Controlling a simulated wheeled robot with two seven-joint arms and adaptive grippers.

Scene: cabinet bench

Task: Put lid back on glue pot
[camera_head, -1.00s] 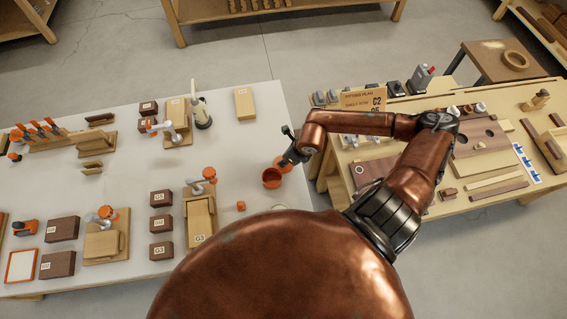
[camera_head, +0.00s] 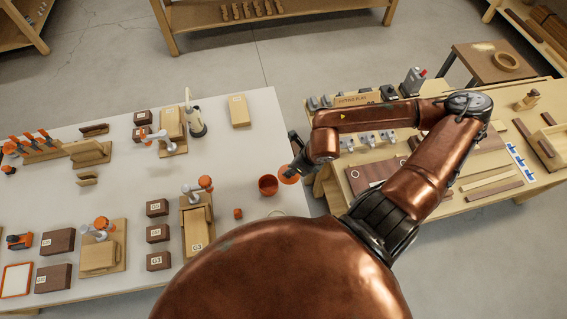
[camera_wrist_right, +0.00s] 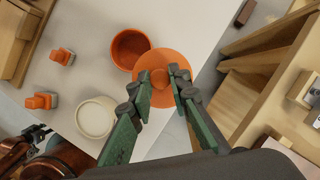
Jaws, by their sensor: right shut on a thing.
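The open orange glue pot (camera_head: 268,186) stands on the white bench near its right edge. It also shows in the right wrist view (camera_wrist_right: 131,49), with its dark inside visible. The round orange lid (camera_head: 287,176) is in my right gripper (camera_head: 297,170), just right of the pot. In the right wrist view the lid (camera_wrist_right: 153,93) is pinched at its knob between the two green fingers (camera_wrist_right: 161,78). The lid overlaps the pot's rim in that view and is off to one side, not over the opening. I cannot tell its height. My left gripper is not in view.
A small orange piece (camera_head: 238,213) lies left of the pot. A round cream-topped thing (camera_wrist_right: 95,117) stands nearby in the right wrist view. A clamped wood block (camera_head: 197,228) is further left. A gap separates the white bench from the wooden bench (camera_head: 465,198).

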